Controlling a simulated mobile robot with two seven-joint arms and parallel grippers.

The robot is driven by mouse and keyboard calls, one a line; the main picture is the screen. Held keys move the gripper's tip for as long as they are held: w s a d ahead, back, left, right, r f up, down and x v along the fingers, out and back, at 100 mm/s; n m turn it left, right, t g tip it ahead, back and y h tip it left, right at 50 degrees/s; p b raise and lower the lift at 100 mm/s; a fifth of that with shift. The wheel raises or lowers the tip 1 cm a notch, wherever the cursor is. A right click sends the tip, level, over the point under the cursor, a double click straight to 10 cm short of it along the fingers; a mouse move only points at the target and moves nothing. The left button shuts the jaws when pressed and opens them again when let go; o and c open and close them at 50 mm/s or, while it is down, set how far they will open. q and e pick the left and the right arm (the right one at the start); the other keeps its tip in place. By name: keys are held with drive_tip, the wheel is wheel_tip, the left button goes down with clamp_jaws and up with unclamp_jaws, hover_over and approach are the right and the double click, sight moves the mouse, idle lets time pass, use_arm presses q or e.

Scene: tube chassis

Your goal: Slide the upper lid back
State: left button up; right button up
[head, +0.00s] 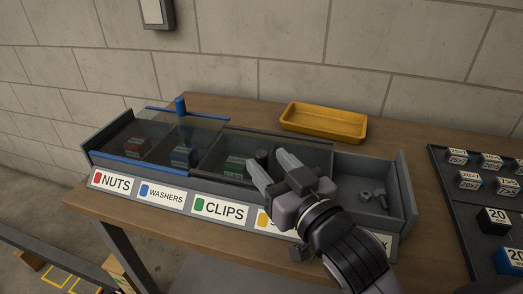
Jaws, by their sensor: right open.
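A long grey bin (405,190) with several labelled compartments stands on the wooden bench. A clear lid with blue edges (135,163) covers its left part, over the nuts and washers labels. A blue knob (180,106) stands at that lid's back edge. A second clear lid with dark edges (290,138) covers the middle part, with a dark knob (262,155) on it. I cannot tell for sure which lid is the upper one. My right gripper (267,159) is open, its fingertips close to the dark knob; contact is unclear. My left gripper is not in view.
The right end compartment is uncovered and holds small grey parts (374,198). A yellow tray (325,122) lies behind the bin. A dark board with labelled blocks (470,210) is at the right. The bench at the back left is clear.

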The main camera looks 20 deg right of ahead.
sight(266, 158)
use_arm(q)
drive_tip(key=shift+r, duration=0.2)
use_arm(e)
drive_tip(key=shift+w+a, duration=0.2)
drive_tip(key=shift+w, duration=0.75)
drive_tip(key=shift+w+a, duration=0.15)
drive_tip(key=shift+w, duration=0.8)
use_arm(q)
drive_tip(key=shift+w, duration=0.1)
use_arm(e)
clamp_jaws()
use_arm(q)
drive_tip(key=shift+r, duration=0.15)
use_arm(e)
drive_tip(key=shift+d, duration=0.1)
